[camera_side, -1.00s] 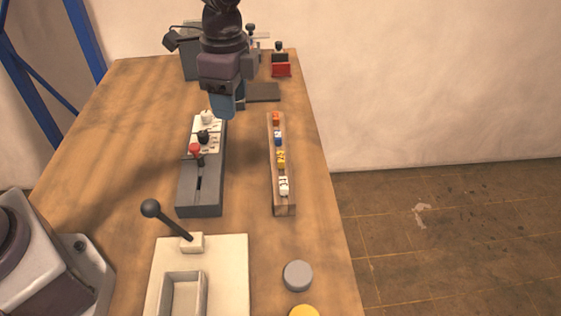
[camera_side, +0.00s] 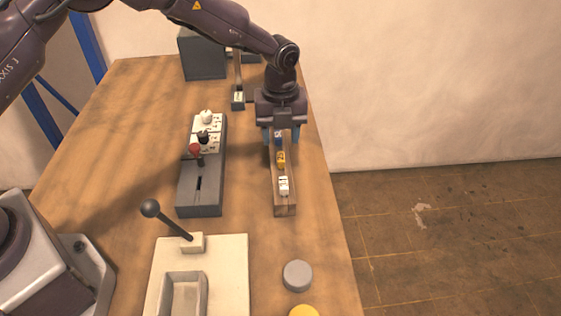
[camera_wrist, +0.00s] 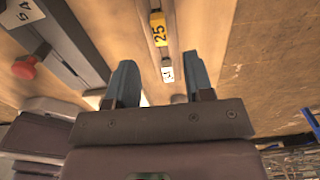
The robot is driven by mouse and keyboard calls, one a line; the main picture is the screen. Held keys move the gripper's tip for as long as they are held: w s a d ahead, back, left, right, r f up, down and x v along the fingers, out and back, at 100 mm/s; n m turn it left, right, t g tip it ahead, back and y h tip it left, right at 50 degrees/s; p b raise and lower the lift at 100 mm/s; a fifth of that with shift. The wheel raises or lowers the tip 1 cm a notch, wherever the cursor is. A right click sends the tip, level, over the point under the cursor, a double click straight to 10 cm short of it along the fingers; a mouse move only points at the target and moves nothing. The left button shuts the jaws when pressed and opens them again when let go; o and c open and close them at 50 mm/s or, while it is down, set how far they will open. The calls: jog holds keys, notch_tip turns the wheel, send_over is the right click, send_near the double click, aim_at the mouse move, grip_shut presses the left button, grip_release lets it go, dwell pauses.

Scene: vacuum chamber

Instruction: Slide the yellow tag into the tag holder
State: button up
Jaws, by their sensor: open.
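The yellow tag (camera_side: 281,158) sits in a wooden rack (camera_side: 285,210), between a blue tag (camera_side: 279,140) and a white tag (camera_side: 284,185). In the wrist view the yellow tag (camera_wrist: 158,29) shows the number 25. My gripper (camera_side: 281,137) is open and empty over the far part of the rack, its blue fingers on either side of the rack's line. In the wrist view my gripper (camera_wrist: 158,63) is open, with the white tag (camera_wrist: 168,72) seen between its fingers. I cannot tell for sure which piece is the tag holder; a small dark block with a white label (camera_side: 238,98) stands behind my gripper.
A grey box with red, black and white knobs (camera_side: 200,195) stands left of the rack. A pale plate with a black-balled lever (camera_side: 222,262) lies in front. A grey disc (camera_side: 298,275) and a yellow disc (camera_side: 304,311) sit near the right edge.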

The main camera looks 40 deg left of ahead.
aim_at(280, 156)
notch_tip(280, 156, down, 6)
jog(key=shift+w+a+f, duration=0.15)
jog(key=shift+f, duration=0.1)
grip_shut()
dwell(0.3)
